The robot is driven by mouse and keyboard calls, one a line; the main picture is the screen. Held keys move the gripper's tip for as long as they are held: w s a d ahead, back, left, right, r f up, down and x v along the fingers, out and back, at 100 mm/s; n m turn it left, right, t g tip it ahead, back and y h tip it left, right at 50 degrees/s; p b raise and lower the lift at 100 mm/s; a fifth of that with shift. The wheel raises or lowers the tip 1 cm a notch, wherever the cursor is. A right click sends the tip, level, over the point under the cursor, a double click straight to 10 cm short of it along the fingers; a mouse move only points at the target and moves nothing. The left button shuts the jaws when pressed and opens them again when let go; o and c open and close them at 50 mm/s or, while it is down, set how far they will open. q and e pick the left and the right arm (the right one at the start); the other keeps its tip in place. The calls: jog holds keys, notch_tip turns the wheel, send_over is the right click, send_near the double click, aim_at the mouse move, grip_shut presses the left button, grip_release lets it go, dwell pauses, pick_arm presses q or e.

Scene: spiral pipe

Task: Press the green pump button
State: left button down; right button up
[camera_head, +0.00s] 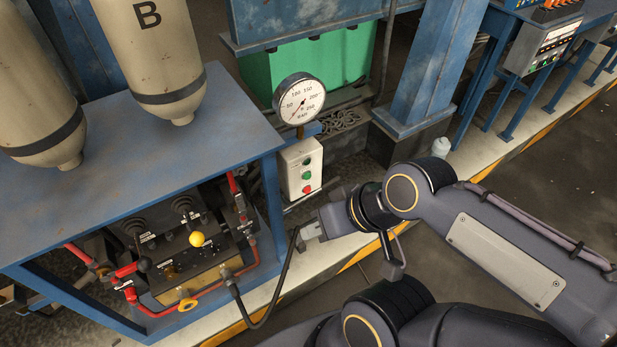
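The green pump button (306,175) is on the front of a white control box (289,171), between a dark knob above and a red button (307,189) below. The box stands below a round pressure gauge (299,98). My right gripper (312,229) is below and slightly right of the box in the picture, apart from the green button. Its fingers are small and partly hidden by its own body, so its opening is unclear. The button is unobstructed. My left gripper does not show.
A blue bench (160,150) with tan cylinders and a valve panel (190,262) stands at the left. A black hose (284,272) loops close to my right gripper. A blue post (428,75) stands right of the box. A yellow-striped floor edge runs beneath my arm.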

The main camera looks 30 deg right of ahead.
grip_shut()
dwell(1.4)
